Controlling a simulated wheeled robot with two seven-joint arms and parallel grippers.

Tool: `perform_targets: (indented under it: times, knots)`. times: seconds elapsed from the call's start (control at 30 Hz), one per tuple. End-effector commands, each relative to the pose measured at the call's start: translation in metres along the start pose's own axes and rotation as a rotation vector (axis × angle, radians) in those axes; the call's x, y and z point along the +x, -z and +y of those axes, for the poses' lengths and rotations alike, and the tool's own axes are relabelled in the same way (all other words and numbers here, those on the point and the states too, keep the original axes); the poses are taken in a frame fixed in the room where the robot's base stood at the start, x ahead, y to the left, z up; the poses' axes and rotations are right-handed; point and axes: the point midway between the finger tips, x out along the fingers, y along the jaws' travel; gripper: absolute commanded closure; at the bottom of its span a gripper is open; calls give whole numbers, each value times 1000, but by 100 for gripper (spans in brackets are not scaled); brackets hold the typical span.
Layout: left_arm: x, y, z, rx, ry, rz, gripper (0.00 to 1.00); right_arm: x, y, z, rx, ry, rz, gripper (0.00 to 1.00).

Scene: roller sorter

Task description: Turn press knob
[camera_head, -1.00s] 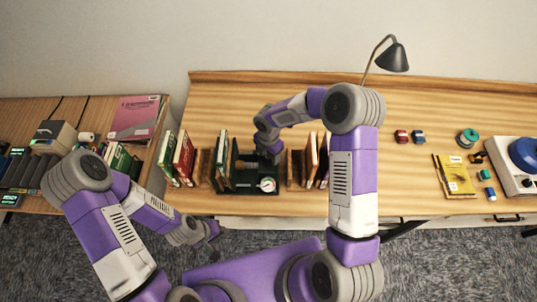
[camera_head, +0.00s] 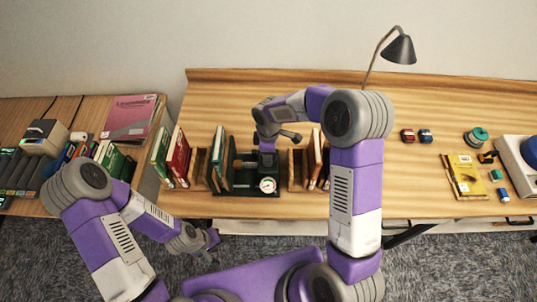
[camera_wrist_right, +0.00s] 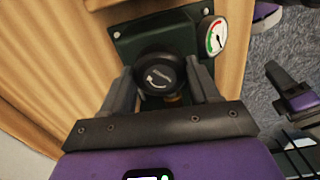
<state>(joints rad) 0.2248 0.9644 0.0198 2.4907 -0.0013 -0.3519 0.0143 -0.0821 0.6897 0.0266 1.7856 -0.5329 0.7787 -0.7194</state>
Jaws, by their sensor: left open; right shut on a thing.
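The press (camera_head: 232,188) is a dark green device with a round dial gauge (camera_head: 267,184) on the wooden desk; the gauge also shows in the right wrist view (camera_wrist_right: 216,36). The black round press knob (camera_wrist_right: 158,73) has a white curved arrow on its face. My right gripper (camera_wrist_right: 160,80) is shut on the knob, with one finger on each side of it. In the head view my right wrist hides the knob. My left gripper (camera_head: 212,240) is open and empty, low over the carpet in front of the desks, away from the press.
Books (camera_head: 178,155) stand left of the press, and more books (camera_head: 316,155) stand in a wooden holder on its right. A lamp (camera_head: 399,50) is at the back. A yellow booklet (camera_head: 464,175) and small items lie right. A pink folder (camera_head: 131,117) lies on the left desk.

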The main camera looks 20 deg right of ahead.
Motion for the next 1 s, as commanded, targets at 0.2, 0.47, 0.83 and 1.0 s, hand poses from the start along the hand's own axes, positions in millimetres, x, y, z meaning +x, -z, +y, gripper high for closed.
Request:
perform_targets:
  times: [0.2, 0.47, 0.83, 1.0]
  knots:
    - [13, 1, -5, 0, 0, 0, 57, 1, 1, 0, 207, -3, 2, 70]
    - [23, 1, -9, 0, 0, 0, 57, 0, 1, 1, 451, -4, 3, 70]
    - [31, 1, -12, 0, 0, 0, 57, -1, 1, 1, 741, -3, 3, 70]
    - [33, 2, -12, 0, 0, 0, 57, -1, 1, 1, 825, -2, 3, 70]
